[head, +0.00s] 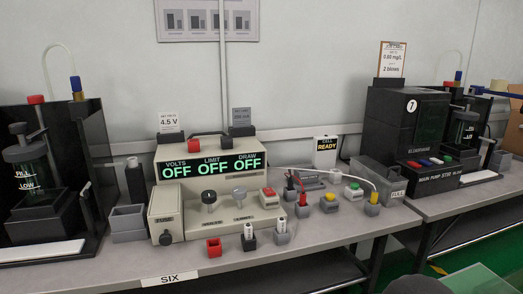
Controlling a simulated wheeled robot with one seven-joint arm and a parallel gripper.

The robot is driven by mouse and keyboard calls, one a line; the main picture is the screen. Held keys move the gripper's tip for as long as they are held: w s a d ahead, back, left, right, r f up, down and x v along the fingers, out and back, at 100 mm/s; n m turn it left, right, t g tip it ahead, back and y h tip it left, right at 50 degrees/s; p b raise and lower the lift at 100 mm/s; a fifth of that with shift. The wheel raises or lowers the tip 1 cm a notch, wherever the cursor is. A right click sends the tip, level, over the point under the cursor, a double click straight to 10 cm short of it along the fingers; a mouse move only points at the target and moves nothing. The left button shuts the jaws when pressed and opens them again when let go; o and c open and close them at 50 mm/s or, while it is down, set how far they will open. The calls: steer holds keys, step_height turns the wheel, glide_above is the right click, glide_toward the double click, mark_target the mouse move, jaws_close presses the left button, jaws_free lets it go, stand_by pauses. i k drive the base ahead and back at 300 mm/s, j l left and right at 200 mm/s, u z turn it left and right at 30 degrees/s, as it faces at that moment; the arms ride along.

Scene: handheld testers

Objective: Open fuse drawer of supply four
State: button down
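A beige power supply (208,165) stands on a bench, its green display reading OFF under VOLTS, LIMIT and DRAW. The label on the bench edge in front of it reads SIX (170,279); I see no label reading four. A beige block marked FUSE (166,216) sits at the supply's lower left, with a small round dark knob (165,239) low on its front. I cannot tell whether this fuse drawer is shut or partly out. My gripper is not in view.
The grey bench (330,236) holds a red block (214,247), several small coloured-button blocks and cables right of the supply. A grey open bin (128,222) stands left of the fuse block. The bench front is mostly clear.

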mark_target(165, 230)
steer(key=k+j, duration=0.35)
steer(key=k, duration=0.15)
steer(key=k+j, duration=0.35)
steer(key=k, duration=0.15)
